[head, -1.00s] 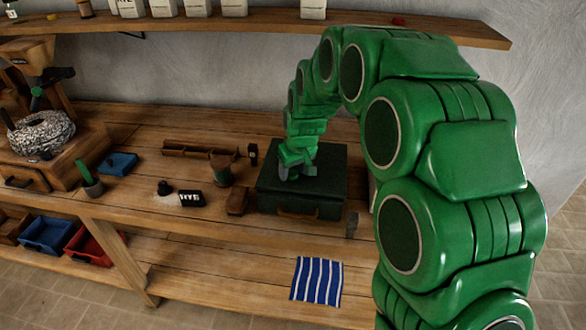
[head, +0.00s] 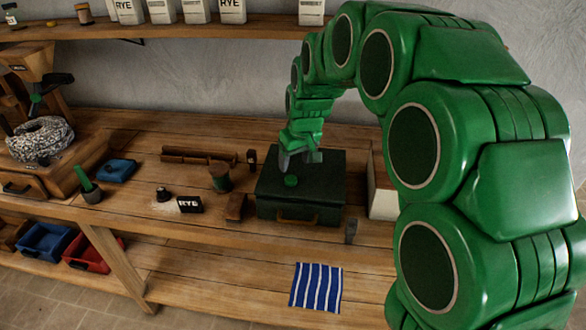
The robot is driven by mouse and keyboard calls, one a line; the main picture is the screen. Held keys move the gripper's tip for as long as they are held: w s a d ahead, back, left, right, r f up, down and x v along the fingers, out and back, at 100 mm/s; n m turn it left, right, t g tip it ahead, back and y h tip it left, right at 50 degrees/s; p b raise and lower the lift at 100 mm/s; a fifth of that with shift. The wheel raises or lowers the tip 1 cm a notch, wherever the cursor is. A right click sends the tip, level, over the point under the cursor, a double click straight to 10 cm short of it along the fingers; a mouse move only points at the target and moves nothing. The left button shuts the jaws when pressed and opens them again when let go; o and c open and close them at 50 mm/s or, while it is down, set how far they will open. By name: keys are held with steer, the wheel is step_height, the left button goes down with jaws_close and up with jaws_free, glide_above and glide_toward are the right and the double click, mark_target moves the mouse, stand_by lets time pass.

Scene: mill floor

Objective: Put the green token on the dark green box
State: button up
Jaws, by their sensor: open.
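The dark green box (head: 322,201) stands on the workbench, closed, with a brass-coloured handle on its front. The green token (head: 291,181) lies flat on the box's lid, left of the lid's middle. My gripper (head: 300,166) is open just above and behind the token. It appears apart from the token, with nothing between its fingers. My green arm arches in from the right and covers part of the wall and shelf.
A small brown block (head: 235,206) and a spool (head: 219,179) stand left of the box. A pale box (head: 381,187) stands to its right. A dark RYE packet (head: 190,205) lies further left. A striped blue cloth (head: 316,287) lies on the lower shelf.

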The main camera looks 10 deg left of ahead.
steer(key=a+v, duration=0.1)
steer(key=v, duration=0.4)
steer(key=s+d+r+m+g+h, duration=0.15)
steer(key=s+d+m, duration=0.25)
steer(key=s+d, duration=1.35)
steer(key=s+d+f+m+g, duration=0.1)
steer(key=s+d, duration=0.2)
steer(key=s, duration=0.8)
steer(key=s+d+f+m+g, duration=0.1)
steer(key=s+d, duration=0.3)
steer(key=s, duration=0.7)
steer(key=shift+s+f+m+g, duration=0.15)
steer(key=shift+s+m+g, duration=0.2)
steer(key=shift+m, duration=0.45)
